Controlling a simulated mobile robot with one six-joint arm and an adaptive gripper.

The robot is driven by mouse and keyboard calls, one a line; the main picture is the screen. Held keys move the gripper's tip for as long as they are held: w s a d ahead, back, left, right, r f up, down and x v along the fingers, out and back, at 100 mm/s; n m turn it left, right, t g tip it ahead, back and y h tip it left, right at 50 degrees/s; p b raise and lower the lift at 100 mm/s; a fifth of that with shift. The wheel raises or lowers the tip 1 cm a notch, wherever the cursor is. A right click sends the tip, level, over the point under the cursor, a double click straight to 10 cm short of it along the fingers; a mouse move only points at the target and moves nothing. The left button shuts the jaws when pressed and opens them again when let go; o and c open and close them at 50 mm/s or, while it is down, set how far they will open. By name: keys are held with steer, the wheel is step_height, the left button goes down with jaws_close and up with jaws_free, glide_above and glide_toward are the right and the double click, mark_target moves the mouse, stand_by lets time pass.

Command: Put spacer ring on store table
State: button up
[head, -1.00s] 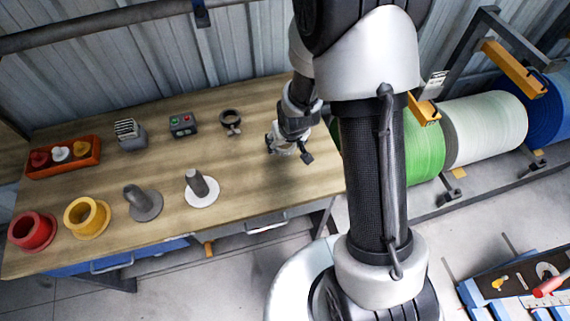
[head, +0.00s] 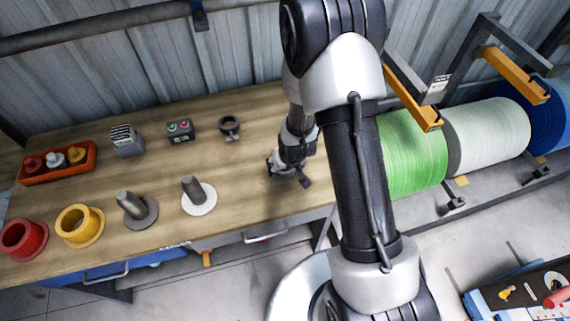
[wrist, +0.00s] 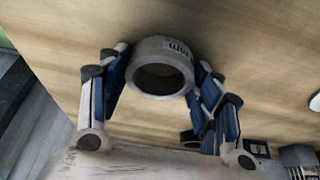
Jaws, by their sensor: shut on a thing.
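The spacer ring (wrist: 161,68) is a short grey ring with dark print on its side and an open bore. In the wrist view it sits between the two blue-and-grey fingers of my gripper (wrist: 160,62), which is shut on it. In the head view my gripper (head: 288,170) is low over the right end of the wooden store table (head: 240,185). The ring is hard to make out there. I cannot tell whether it touches the tabletop.
A white-based post (head: 198,196), a dark-based post (head: 137,209), a yellow flanged cup (head: 80,226) and a red one (head: 24,236) stand along the front. A black clamp ring (head: 229,128), control box (head: 181,131) and orange tray (head: 58,164) lie behind. Tabletop around my gripper is clear.

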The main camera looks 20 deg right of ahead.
steer(key=shift+f, duration=0.2)
steer(key=o, duration=1.4)
